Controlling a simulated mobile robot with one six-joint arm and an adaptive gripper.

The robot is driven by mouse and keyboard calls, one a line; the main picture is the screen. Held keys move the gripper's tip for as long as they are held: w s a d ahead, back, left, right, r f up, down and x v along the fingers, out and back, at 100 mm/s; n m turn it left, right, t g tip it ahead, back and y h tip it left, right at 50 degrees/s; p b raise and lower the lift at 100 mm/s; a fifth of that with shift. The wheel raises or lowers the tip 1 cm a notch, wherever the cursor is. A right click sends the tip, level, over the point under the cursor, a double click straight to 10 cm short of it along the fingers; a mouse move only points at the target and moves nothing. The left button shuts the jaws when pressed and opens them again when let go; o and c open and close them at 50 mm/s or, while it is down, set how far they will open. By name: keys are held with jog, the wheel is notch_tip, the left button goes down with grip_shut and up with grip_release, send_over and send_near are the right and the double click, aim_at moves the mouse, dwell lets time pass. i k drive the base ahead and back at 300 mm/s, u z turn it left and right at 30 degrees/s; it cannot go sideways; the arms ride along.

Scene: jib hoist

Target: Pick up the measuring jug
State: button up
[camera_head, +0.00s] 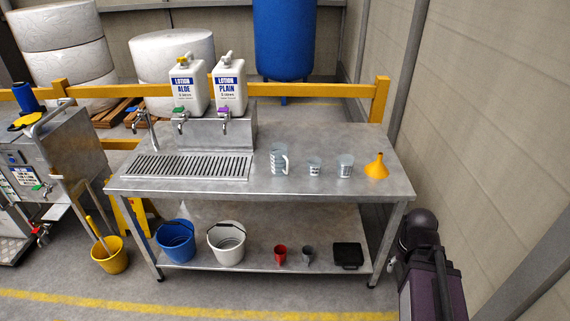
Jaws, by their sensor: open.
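The measuring jug (279,160) is a clear, tall jug with dark markings and a handle on its right side. It stands upright on the steel bench top (240,190), right of the drain grate. Two smaller clear measuring cups, one (314,168) in the middle and one (345,167) farther right, stand to its right, apart from it. Nothing covers the jug in this view. My gripper is not in view; part of my own body shows at the lower right.
An orange funnel (376,167) stands near the bench's right end. Two lotion containers (189,88) sit on a raised steel stand (197,135) behind the grate (188,166). A lower shelf (260,260) holds buckets, small jugs and a black box. A yellow rail (305,91) runs behind.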

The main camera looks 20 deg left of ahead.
aim_at(279, 151)
jog(key=u, duration=0.1)
jog(key=i, duration=0.9)
jog(key=z, duration=0.1)
